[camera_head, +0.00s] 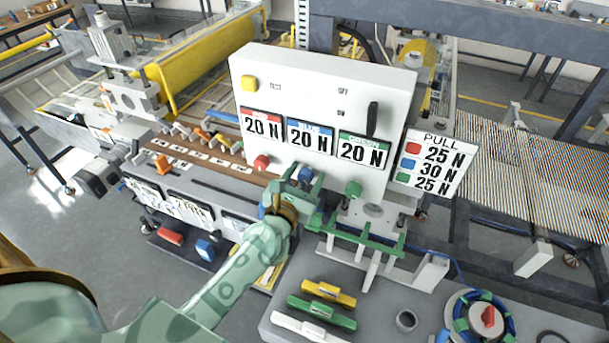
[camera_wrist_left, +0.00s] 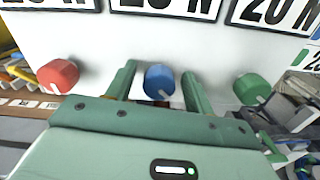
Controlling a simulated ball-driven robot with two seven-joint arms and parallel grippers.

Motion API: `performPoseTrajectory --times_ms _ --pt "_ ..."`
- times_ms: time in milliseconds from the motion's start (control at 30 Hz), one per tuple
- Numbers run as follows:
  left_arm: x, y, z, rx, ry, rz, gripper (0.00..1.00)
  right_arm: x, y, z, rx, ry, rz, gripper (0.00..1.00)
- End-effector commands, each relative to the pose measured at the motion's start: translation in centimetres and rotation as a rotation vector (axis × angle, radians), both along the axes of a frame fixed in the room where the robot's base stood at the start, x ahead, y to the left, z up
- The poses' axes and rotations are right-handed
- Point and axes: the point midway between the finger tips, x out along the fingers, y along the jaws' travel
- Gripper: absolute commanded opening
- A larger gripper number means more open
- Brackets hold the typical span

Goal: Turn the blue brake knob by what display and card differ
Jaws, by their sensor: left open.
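The blue knob (camera_head: 306,174) is on the lower front of the white panel (camera_head: 320,75), between a red knob (camera_head: 261,162) and a green knob (camera_head: 353,188). My left gripper (camera_wrist_left: 158,88) is open, with one finger on each side of the blue knob (camera_wrist_left: 159,80); gaps show, and I cannot tell any contact. A pale mark shows at the blue knob's lower edge. The blue display (camera_head: 310,136) reads 20 N; the red and green displays also read 20 N. The PULL card (camera_head: 436,163) lists red 25 N, blue 30 N, green 25 N. My right gripper is out of view.
A black switch (camera_head: 372,119) and yellow button (camera_head: 249,84) are on the panel. Yellow, green and white handles (camera_head: 322,312) lie on the grey bench below.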

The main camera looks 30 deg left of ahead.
Motion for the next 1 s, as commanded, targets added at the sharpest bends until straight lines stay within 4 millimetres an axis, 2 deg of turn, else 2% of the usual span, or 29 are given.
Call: performPoseTrajectory --times_ms 167,300,333,667,1000 --pt "0.0 0.0 0.0 0.0 0.0 0.0 0.53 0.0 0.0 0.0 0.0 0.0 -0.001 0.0" --pt "0.0 0.0 0.0 0.0 0.0 0.0 0.14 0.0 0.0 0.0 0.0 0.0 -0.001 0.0" --pt "0.0 0.0 0.0 0.0 0.0 0.0 0.08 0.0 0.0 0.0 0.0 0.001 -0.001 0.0" --pt "0.0 0.0 0.0 0.03 0.002 0.0 0.08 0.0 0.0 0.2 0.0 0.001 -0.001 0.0" --pt "0.0 -0.1 0.2 0.236 0.014 -0.001 0.08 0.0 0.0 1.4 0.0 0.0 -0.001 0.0"
